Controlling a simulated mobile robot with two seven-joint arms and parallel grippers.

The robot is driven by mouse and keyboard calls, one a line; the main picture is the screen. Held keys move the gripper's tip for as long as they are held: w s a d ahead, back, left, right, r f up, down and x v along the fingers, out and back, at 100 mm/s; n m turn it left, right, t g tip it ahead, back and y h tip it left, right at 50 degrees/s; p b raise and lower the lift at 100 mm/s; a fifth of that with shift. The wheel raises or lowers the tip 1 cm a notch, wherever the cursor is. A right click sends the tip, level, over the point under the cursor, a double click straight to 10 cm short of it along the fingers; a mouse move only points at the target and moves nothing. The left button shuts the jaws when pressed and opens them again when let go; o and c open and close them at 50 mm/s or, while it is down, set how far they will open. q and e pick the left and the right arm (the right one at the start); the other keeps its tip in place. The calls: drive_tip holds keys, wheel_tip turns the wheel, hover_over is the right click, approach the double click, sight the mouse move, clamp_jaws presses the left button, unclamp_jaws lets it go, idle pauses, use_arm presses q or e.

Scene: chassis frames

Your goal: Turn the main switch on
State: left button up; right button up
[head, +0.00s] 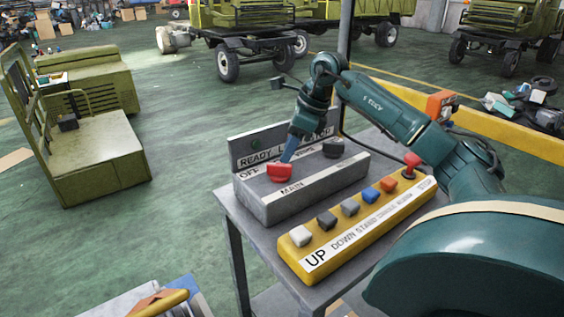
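The main switch is a grey box (312,187) labelled MAIN on a small grey table (240,225). A red knob (279,173) sits at its left end, by the word OFF. A dark knob (333,148) sits toward its far right. My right gripper (287,158) points down with blue fingertips at the red knob. The fingers overlap from this side, so I cannot tell whether they are open, shut or holding the knob. Contact is also unclear. My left gripper is out of view.
A yellow control box (357,228) with several coloured buttons stands in front of the grey box. A dark upright panel (262,147) reading READY stands behind it.

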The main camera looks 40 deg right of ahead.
sight(281, 164)
drive_tip(key=x, duration=0.5)
drive_tip(key=shift+w, duration=0.1)
clamp_jaws()
